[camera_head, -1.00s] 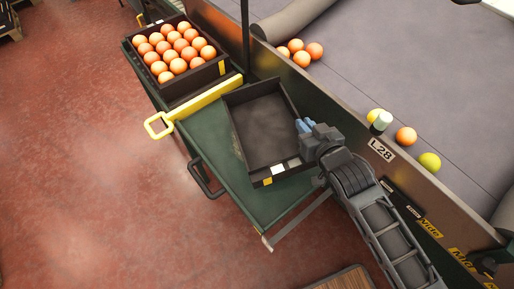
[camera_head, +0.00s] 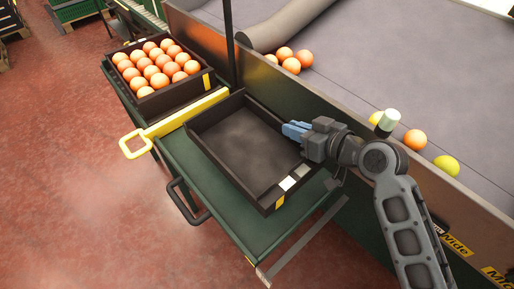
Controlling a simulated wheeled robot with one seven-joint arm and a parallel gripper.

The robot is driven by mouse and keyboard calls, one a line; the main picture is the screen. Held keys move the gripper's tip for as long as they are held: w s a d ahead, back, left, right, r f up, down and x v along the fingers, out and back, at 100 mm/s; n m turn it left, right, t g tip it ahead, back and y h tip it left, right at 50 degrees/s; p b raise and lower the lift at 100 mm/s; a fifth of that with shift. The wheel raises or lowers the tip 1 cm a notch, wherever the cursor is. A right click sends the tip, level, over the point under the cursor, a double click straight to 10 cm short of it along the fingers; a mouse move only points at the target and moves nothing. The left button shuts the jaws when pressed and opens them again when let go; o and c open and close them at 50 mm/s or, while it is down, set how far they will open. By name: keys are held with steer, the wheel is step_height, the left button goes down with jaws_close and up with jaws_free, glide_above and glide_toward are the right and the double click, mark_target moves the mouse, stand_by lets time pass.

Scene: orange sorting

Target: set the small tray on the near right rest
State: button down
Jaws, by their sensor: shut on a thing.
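The small tray (camera_head: 274,201) is black, shallow and empty, with a yellow mark and a white label at its near corner. It is over the near green rest (camera_head: 201,182), by the conveyor side wall. I cannot tell whether its underside touches the green surface. My gripper (camera_head: 294,131) is shut on the tray's right wall, its blue fingertips at the rim. The fingertip inside the tray is partly hidden by the gripper body.
A full crate of oranges (camera_head: 111,68) stands behind a yellow handled bar (camera_head: 185,116). A dark post (camera_head: 228,45) rises behind the tray. The conveyor (camera_head: 390,55) on the right carries several oranges and yellow fruit. A black handle (camera_head: 186,203) sticks out at the rest's left edge.

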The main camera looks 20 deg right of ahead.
mark_target(262, 133)
steer(key=w+a+f, duration=0.2)
steer(key=w, duration=0.1)
steer(key=w+a+f, duration=0.2)
steer(key=a, duration=0.1)
steer(key=shift+w+a+f, duration=0.25)
steer(key=shift+w+f, duration=0.15)
step_height(262, 133, down, 4)
steer(key=shift+f, duration=0.1)
steer(key=c, duration=1.2)
jaws_free()
steer(key=shift+o, duration=0.2)
